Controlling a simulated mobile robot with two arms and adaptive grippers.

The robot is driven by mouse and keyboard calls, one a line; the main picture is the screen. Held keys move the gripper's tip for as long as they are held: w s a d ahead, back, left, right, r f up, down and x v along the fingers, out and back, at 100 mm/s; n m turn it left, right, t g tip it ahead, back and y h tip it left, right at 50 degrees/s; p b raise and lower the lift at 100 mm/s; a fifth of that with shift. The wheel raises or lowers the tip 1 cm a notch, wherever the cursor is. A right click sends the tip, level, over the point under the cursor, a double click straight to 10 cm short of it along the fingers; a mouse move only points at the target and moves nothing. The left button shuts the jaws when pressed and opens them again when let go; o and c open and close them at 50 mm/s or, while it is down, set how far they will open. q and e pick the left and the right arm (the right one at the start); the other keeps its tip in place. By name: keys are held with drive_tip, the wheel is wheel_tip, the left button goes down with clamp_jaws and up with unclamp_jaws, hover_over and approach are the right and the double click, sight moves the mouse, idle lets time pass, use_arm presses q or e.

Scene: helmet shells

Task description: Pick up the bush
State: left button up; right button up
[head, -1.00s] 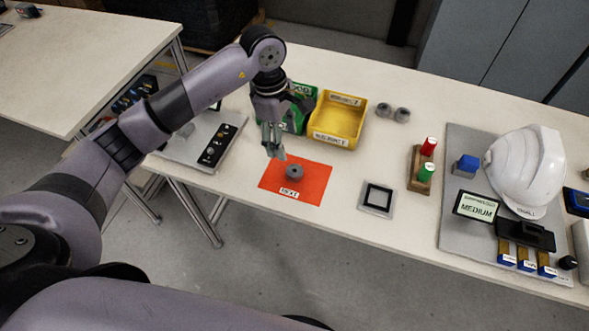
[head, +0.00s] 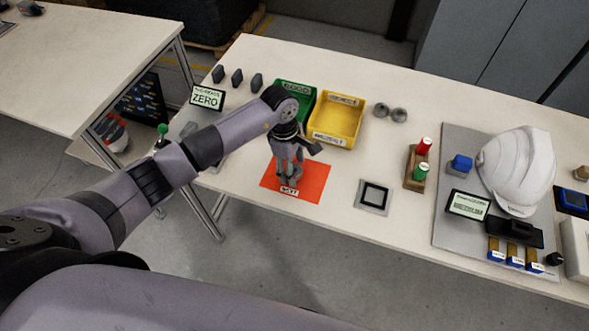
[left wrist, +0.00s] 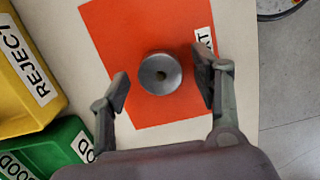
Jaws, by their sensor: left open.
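The bush is a small grey round piece with a hole in its middle; it lies on the orange mat (head: 313,184) and shows clearly in the left wrist view (left wrist: 160,74). My left gripper (head: 288,178) is over the mat and hides most of the bush in the head view. In the left wrist view the gripper (left wrist: 162,88) is open, with one finger on each side of the bush and a gap on both sides. Whether the fingertips are down at its height I cannot tell. My right gripper is not in view.
A yellow bin (head: 337,120) and a green bin (head: 296,97) stand just behind the mat. Two grey round pieces (head: 390,111) lie right of the yellow bin. A square-framed pad (head: 373,196), a red-and-green button stand (head: 418,168) and a white helmet (head: 520,170) are further right.

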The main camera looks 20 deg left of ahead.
use_arm(q)
drive_tip(key=shift+c, duration=0.5)
drive_tip(key=c, duration=0.9)
drive_tip(key=shift+c, duration=0.3)
drive_tip(key=shift+r, duration=0.2)
